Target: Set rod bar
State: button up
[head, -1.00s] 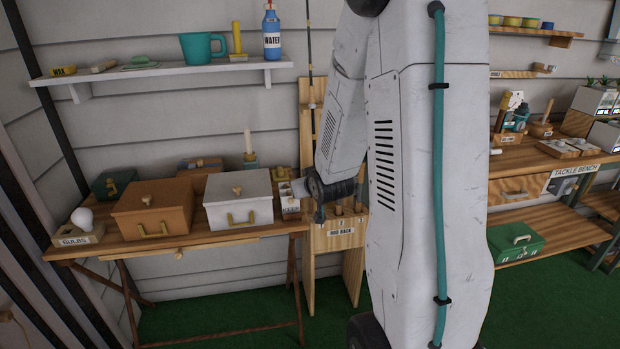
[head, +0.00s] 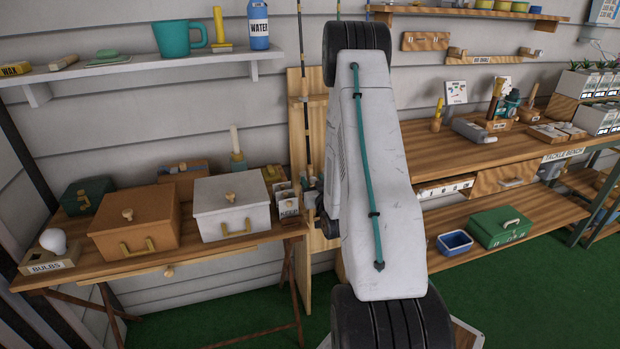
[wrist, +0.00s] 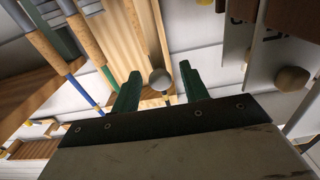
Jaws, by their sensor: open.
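The wooden rod rack (head: 298,110) stands between the two benches in the head view, mostly hidden behind my arm. A fishing rod (head: 304,60) rises along it. In the wrist view, several rods with cork grips (wrist: 86,38) slant across the upper left, beside the rack's pale wood (wrist: 120,45). My gripper (wrist: 160,88) has two green fingers spread apart. A small grey round end (wrist: 160,79) shows between the fingers; I cannot tell if it is the rod bar or whether a finger touches it.
The left bench holds an orange box (head: 135,222), a white box (head: 233,208) and a bulb holder (head: 50,252). The right bench (head: 465,145) carries tools; a green tackle box (head: 500,227) and blue tray (head: 454,243) sit on its lower shelf. Green floor (head: 520,300) lies open in front.

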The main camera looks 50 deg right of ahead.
jog(key=shift+x, duration=1.3)
grip_shut()
jog(key=shift+s+d, duration=0.1)
